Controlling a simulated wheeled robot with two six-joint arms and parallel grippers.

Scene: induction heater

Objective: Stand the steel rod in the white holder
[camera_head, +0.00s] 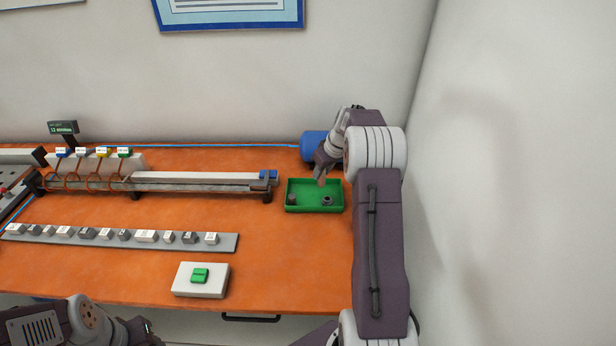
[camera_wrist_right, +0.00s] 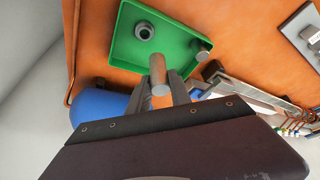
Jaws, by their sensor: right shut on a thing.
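My right gripper (camera_head: 323,165) is over the back of the green tray (camera_head: 315,208). In the right wrist view its fingers (camera_wrist_right: 161,92) are shut on a short, round steel rod (camera_wrist_right: 158,72), which sticks out past the fingertips above the tray (camera_wrist_right: 125,45). The fingers hide part of the rod. A white box (camera_head: 188,284) with a green top piece stands at the table front, and a long pale bar lies at the back; I cannot tell which thing is the white holder. My left arm shows at lower left, its fingers out of view.
The tray holds a dark ring-shaped piece (camera_wrist_right: 144,31) and a short cylinder (camera_wrist_right: 204,48). A blue cylinder (camera_head: 313,146) lies behind the tray. A grey strip (camera_head: 120,238) with several small blocks lies at front left. A wall rises close on the right.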

